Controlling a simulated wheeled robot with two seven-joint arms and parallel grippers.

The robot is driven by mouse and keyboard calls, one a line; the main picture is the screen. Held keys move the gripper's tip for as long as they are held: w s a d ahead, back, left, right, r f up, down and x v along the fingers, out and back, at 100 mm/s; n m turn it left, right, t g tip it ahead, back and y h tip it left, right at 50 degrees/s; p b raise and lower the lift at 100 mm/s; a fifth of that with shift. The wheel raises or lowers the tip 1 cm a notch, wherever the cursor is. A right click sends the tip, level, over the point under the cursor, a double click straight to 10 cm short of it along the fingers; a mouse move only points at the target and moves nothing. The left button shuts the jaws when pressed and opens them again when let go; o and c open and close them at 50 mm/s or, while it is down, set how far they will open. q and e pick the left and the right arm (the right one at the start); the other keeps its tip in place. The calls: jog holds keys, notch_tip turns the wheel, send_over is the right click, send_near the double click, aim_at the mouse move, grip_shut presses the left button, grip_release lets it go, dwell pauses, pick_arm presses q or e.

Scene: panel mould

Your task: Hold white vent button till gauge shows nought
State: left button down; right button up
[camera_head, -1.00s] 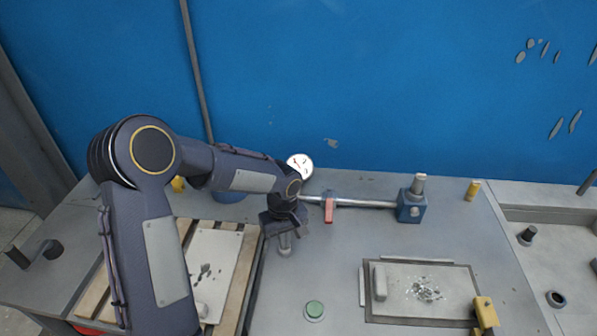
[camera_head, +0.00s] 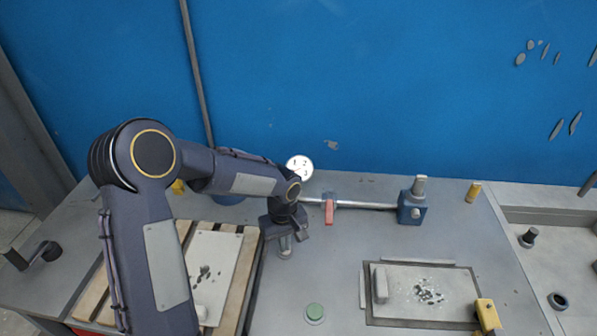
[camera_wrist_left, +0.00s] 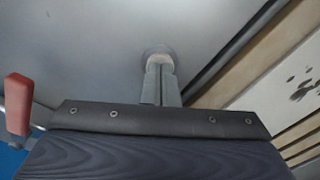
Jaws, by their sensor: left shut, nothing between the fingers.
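The gauge (camera_head: 299,167) has a round white face by the blue wall. The figures 1, 2 and 3 show on it; my left arm hides its lower left part and I cannot make out a needle. My left gripper (camera_head: 285,250) points down at the table, left of the red-handled valve. In the left wrist view its fingers (camera_wrist_left: 158,72) are shut with nothing between them. Their tips are over a pale round button (camera_wrist_left: 157,51), which they partly cover. I cannot tell whether they press it. My right gripper is out of view.
The red valve handle (camera_head: 329,212) hangs from the pipe (camera_head: 365,204), which runs to a blue block (camera_head: 411,211). A green button (camera_head: 315,311) and a framed panel (camera_head: 400,312) are in front. A slatted wooden pallet (camera_head: 250,262) is at left.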

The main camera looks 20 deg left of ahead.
pick_arm(q)
notch_tip(320, 180, up, 7)
jog(key=p, duration=0.4)
dwell(0.4)
jog(key=s+a+r+m+t+h, duration=0.1)
jog(key=s+a+r+m+t, duration=0.15)
jog(key=s+r, duration=0.75)
jog(key=s+d+r+m+t+h, duration=0.1)
jog(key=s+d+m, duration=0.1)
jog(key=s, duration=0.4)
jog(key=s+d+r+m+t+h, duration=0.1)
jog(key=s+d+r+m+t, duration=0.1)
jog(key=s, duration=0.5)
jog(key=shift+s+d+m+h, duration=0.2)
jog(key=shift+d+m+h, duration=0.05)
jog(key=shift+m+h, duration=0.2)
dwell(0.4)
